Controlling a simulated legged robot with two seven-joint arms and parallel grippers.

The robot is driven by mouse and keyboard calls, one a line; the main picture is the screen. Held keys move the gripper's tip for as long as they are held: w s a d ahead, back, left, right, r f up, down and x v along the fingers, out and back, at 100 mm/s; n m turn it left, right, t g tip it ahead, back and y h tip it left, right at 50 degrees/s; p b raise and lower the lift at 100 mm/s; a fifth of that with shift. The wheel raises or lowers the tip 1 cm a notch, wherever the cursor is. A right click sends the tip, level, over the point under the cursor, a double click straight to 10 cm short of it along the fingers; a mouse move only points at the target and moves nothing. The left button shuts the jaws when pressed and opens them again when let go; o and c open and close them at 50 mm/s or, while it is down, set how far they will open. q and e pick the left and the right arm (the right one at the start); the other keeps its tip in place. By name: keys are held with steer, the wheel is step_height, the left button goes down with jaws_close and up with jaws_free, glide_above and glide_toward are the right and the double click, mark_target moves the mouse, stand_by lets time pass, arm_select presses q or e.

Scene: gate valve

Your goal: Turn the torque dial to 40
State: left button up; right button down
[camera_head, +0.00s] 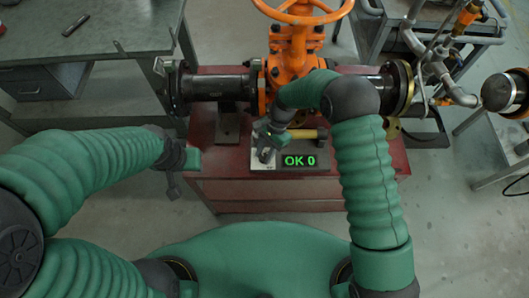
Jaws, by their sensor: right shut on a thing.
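The torque dial is mostly hidden under my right gripper, on a small light plate (263,158) on top of the red bench. The dark display (304,160) right of it reads "OK 0" in green. My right gripper (266,146) reaches down over the plate and is shut on what appears to be the dial; its pointer and scale are too small to read. My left gripper (176,186) hangs in front of the bench's left side, apart from the dial, and I cannot make out its jaws.
The orange gate valve (288,70) with its handwheel (302,14) stands behind the dial, between dark flanged pipes (218,87). The red bench (240,190) holds them. A grey worktable (110,30) stands at left.

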steer(key=c, duration=1.1)
jaws_free()
steer(key=shift+w, duration=0.1)
steer(key=shift+r, duration=0.1)
steer(key=v, duration=1.6)
steer(key=shift+r+p, duration=0.25)
steer(key=shift+p, duration=0.15)
steer(key=shift+w, duration=0.1)
steer(key=s+d+r+n+t+h+p, duration=0.1)
steer(key=s+d+r+n+t, duration=0.1)
steer(key=s+d, duration=0.5)
steer(key=s+d+r+n+t+h+p, duration=0.1)
steer(key=s+d+r+n+t+h, duration=0.1)
steer(key=s+d+n, duration=0.5)
steer(key=shift+s+d+r+t, duration=0.3)
steer(key=shift+s+d+t, duration=0.15)
steer(key=shift+s+t, duration=0.6)
